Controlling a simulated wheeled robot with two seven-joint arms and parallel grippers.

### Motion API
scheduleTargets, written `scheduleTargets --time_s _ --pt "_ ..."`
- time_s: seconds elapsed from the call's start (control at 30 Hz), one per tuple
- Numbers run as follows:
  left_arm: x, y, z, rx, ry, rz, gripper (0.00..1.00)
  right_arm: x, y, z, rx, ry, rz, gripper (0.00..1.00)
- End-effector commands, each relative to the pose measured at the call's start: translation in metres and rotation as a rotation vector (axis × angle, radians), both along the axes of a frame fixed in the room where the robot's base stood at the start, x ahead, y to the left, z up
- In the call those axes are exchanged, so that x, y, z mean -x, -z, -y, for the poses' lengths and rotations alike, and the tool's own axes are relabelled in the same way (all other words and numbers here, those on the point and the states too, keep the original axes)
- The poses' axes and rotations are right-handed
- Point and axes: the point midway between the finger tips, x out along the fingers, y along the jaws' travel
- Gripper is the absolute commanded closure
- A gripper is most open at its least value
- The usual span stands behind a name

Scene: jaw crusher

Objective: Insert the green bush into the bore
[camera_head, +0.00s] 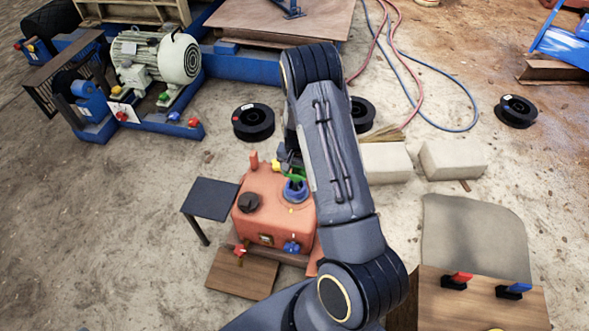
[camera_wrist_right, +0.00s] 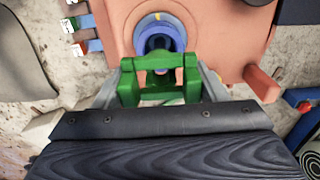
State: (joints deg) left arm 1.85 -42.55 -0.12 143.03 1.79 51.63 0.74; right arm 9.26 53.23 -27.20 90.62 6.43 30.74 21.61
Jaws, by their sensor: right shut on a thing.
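The green bush (camera_head: 295,176) is held between the fingers of my right gripper (camera_head: 287,165), which is shut on it. The orange housing (camera_head: 258,205) has a blue ring around its bore (camera_head: 295,190). In the head view the bush appears just above and beside this ring. In the right wrist view the bush (camera_wrist_right: 160,88) sits between the two grey fingers of my right gripper (camera_wrist_right: 160,82), and the blue bore ring (camera_wrist_right: 160,45) shows right behind its upper edge. I cannot tell whether bush and ring touch. My left gripper is not in view.
A dark small table (camera_head: 210,198) stands left of the housing. Pale blocks (camera_head: 452,159) and black spools (camera_head: 253,121) lie behind on the ground. A wooden stand with red and blue handles (camera_head: 482,300) is at lower right. A motor (camera_head: 157,60) is at upper left.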

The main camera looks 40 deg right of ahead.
Motion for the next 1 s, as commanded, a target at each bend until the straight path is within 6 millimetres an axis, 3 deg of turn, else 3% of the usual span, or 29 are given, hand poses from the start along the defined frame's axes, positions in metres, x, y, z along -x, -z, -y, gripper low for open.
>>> scheduleTargets --time_s 1.0 --pt "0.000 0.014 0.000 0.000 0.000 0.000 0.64 0.000 0.017 0.000 0.001 -0.002 0.001 0.65"
